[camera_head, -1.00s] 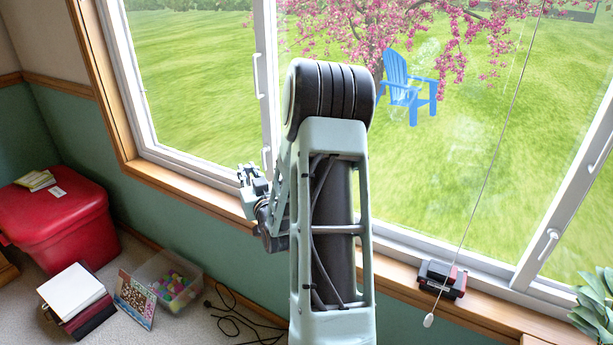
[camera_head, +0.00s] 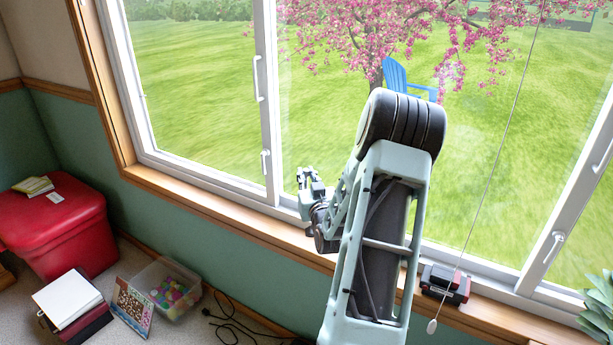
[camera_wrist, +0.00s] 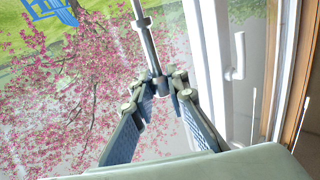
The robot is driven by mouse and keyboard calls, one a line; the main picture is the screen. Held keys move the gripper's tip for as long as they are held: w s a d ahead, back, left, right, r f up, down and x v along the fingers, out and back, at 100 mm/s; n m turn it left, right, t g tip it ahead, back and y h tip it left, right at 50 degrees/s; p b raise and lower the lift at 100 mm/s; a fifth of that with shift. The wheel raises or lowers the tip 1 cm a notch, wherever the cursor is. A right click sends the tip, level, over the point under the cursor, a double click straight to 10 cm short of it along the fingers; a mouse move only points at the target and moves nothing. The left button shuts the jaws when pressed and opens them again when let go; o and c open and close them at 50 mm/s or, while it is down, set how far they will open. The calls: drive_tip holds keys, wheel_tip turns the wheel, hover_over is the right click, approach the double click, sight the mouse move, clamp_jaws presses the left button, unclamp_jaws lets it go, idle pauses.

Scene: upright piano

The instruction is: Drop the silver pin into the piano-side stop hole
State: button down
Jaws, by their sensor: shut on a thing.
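In the wrist view my gripper (camera_wrist: 158,82) is shut on the silver pin (camera_wrist: 149,48), a thin metal rod with a collar partway along it. The pin sticks out beyond the fingertips and runs off the top of the picture. In the head view my gripper (camera_head: 311,180) is in front of the window, just right of the upright between the panes and above the sill; the pin is too small to make out there. I cannot make out the stop hole in either view.
The white window upright with latches (camera_head: 265,160) stands just left of my gripper. A wooden sill (camera_head: 230,220) runs below. A dark red-and-black device (camera_head: 445,284) sits on the sill to the right, with a pull cord (camera_head: 485,190) hanging before the glass.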

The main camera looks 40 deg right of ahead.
wheel_tip(320, 180, down, 6)
drive_tip(key=b, duration=0.6)
drive_tip(key=shift+r, duration=0.1)
idle(0.4)
drive_tip(key=shift+b, duration=0.4)
idle(1.0)
drive_tip(key=shift+f, duration=1.9)
idle(2.0)
drive_tip(key=c, duration=1.8)
unclamp_jaws()
drive_tip(key=shift+s, duration=0.1)
drive_tip(key=v, duration=1.2)
